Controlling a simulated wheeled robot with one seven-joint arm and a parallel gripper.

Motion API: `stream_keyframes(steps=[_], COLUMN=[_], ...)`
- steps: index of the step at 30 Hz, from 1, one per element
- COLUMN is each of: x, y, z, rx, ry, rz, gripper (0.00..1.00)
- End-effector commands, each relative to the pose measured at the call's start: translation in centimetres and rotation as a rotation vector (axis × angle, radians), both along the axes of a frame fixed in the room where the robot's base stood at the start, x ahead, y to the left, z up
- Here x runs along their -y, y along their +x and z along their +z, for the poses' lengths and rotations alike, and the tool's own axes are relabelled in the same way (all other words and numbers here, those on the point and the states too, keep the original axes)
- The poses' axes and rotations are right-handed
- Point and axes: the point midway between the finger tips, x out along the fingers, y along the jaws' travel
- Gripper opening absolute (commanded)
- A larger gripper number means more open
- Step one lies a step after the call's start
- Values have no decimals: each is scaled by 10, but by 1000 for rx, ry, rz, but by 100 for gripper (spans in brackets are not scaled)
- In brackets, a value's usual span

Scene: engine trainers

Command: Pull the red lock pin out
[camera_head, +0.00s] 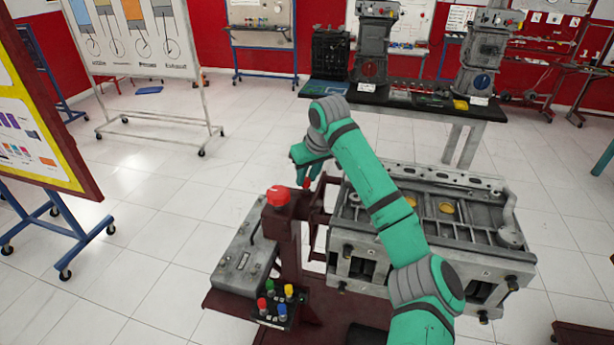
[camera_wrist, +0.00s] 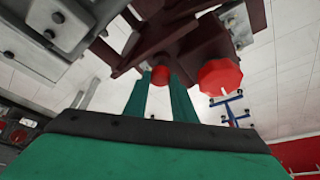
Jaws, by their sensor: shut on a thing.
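The red lock pin (camera_wrist: 160,75) shows in the wrist view as a small red head between the two green fingers of my gripper (camera_wrist: 160,78). The fingers are closed on its sides, and it sits against the dark red stand (camera_wrist: 195,42). In the head view, my gripper (camera_head: 309,178) reaches down beside the stand's post. Only a small bit of red shows at the fingertips there. The pin's shaft is hidden.
A larger red knob (camera_head: 277,196) tops the post close by, left of my gripper. The grey engine block (camera_head: 440,235) is at right. A grey case (camera_head: 243,262) and a box of coloured buttons (camera_head: 276,303) are at the front. Open floor lies left.

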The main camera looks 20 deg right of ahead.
Motion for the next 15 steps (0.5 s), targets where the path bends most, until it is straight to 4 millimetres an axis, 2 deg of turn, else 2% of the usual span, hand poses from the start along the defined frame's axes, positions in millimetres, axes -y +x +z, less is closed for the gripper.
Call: stream_keyframes(steps=[4, 9, 15], x=[1, 0, 1], y=[1, 1, 0], z=[14, 41, 46], rx=[2, 3, 3], ry=[-1, 0, -1], rz=[-2, -1, -2], gripper=[0, 0, 0])
